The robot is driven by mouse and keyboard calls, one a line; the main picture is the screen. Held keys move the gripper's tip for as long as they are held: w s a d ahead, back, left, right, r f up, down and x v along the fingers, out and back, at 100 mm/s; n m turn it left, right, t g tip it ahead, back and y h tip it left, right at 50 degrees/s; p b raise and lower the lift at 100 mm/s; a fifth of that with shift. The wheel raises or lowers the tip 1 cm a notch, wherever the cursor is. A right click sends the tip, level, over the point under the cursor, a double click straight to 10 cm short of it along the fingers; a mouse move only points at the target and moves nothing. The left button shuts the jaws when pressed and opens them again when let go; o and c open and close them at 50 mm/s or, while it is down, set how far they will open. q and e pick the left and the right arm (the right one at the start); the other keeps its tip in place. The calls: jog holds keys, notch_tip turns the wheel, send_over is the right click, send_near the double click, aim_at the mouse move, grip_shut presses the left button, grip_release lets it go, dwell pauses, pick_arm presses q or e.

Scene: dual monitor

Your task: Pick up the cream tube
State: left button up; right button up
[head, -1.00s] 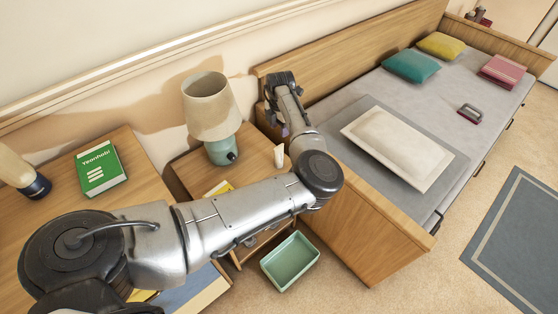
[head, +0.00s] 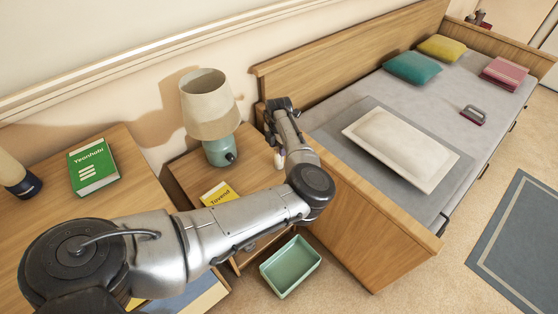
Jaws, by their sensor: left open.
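The cream tube is probably the small pale upright object (head: 278,161) on the nightstand (head: 191,172), right of the lamp; my left arm hides most of it. My left gripper (head: 279,104) is at the far end of the arm, above the nightstand's back right corner beside the bed's headboard. It looks empty and open, and it sits beyond the pale object, apart from it in the picture. My right gripper is not in view.
A lamp with a green base (head: 218,152) stands close left of my gripper. A yellow book (head: 219,193) lies on the nightstand. A green bin (head: 291,266) is on the floor. The wooden bed end (head: 372,215) rises at the right. A green book (head: 93,166) lies on the desk.

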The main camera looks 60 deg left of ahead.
pick_arm(q)
jog(key=shift+f, duration=0.35)
jog(key=shift+c, duration=0.5)
grip_shut()
